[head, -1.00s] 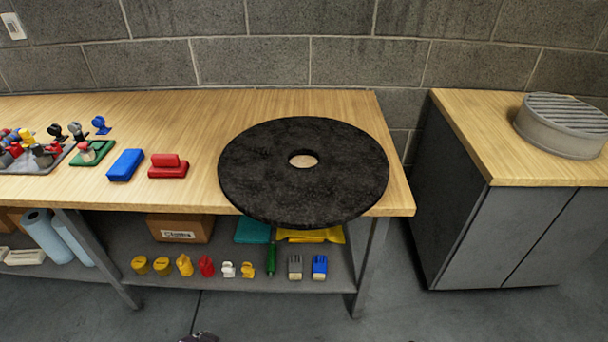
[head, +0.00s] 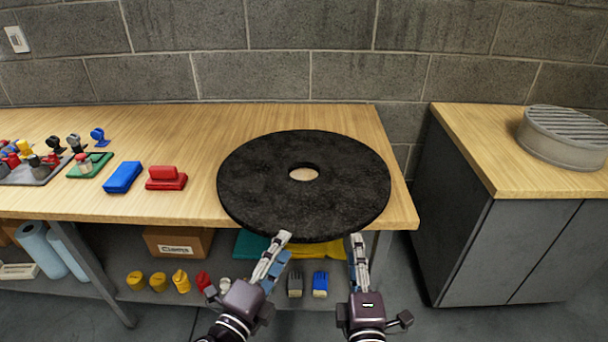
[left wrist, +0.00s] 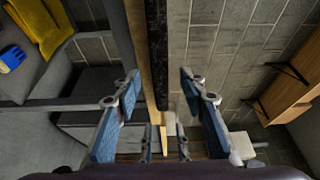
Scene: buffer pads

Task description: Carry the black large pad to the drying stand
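The black large pad (head: 250,190), a wide dark disc with a centre hole, lies flat on the wooden bench, its front rim over the bench's front edge. My left gripper (head: 284,238) is at the front rim, left of its middle. In the left wrist view the left gripper (left wrist: 160,100) is open, and the pad's dark edge (left wrist: 158,45) lines up with the gap between the fingers. My right gripper (head: 355,240) is near the front rim further right; its finger gap does not show. The drying stand (head: 560,148), round and grey with a slatted top, stands on the right cabinet.
The bench (head: 210,125) holds a blue block (head: 123,177) and a red block (head: 166,178) left of the pad. A shelf below carries a cardboard box (head: 177,242) and small items. A floor gap separates the bench from the cabinet (head: 455,230).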

